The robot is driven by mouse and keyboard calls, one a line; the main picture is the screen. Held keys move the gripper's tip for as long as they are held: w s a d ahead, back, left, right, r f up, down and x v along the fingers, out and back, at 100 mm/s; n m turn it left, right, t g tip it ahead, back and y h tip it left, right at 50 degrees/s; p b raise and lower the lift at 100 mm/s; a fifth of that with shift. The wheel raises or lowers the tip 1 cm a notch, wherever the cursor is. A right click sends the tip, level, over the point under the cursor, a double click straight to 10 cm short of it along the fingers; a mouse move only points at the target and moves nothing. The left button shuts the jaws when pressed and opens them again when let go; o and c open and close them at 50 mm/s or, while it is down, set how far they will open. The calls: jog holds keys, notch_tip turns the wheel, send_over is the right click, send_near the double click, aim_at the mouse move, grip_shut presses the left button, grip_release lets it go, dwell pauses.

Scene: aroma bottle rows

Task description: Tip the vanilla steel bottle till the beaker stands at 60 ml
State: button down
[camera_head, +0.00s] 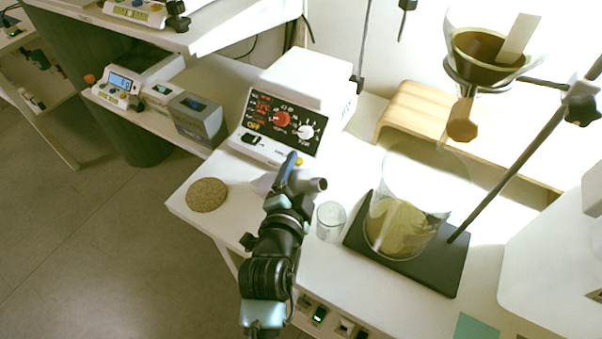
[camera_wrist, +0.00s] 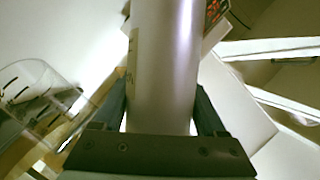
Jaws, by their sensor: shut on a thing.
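My gripper (camera_head: 292,178) is shut on a silver steel bottle (camera_head: 317,184) above the white bench. The bottle is tilted far over, close to lying flat, with its neck end to the right in the head view. In the wrist view the bottle's smooth body (camera_wrist: 165,65) stands between my fingers; a pale label shows only at its left edge, too little to read. A small clear glass beaker (camera_head: 331,221) stands on the bench, below and right of the neck. A clear vessel with dark marks (camera_wrist: 35,95) shows at the left of the wrist view. The beaker's level cannot be read.
A large glass vessel with yellowish contents (camera_head: 398,228) stands on a black stand base (camera_head: 440,268), close right of the beaker. A funnel (camera_head: 485,55) hangs above. A hotplate-like device (camera_head: 295,105) stands behind my gripper; a cork mat (camera_head: 207,195) lies left.

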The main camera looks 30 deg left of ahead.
jog(key=shift+a+f+b, duration=0.1)
jog(key=shift+f+b, duration=0.25)
jog(key=shift+b, duration=0.2)
jog(key=shift+a+f+m+t+y+b, duration=0.2)
jog(key=shift+f+m+t+y+b, duration=0.15)
jog(key=shift+m+b, duration=0.75)
dwell(0.9)
jog(key=shift+a+r+m+y+b, duration=0.15)
jog(key=shift+r+m+y+b, duration=0.25)
jog(key=shift+r, duration=0.7)
dwell(0.4)
jog(key=shift+d+f+m+t+b, duration=0.1)
jog(key=shift+d+m+t+b, duration=0.1)
jog(key=shift+m+t+b, duration=0.3)
jog(key=shift+a+r+g, duration=0.1)
jog(key=shift+r+g, duration=0.1)
jog(key=shift+g, duration=0.05)
jog(key=shift+f, duration=0.15)
dwell(0.6)
jog(key=shift+d+f+m+b, duration=0.1)
jog(key=shift+d+m+b, duration=0.1)
jog(key=shift+m+b, duration=0.15)
dwell(2.1)
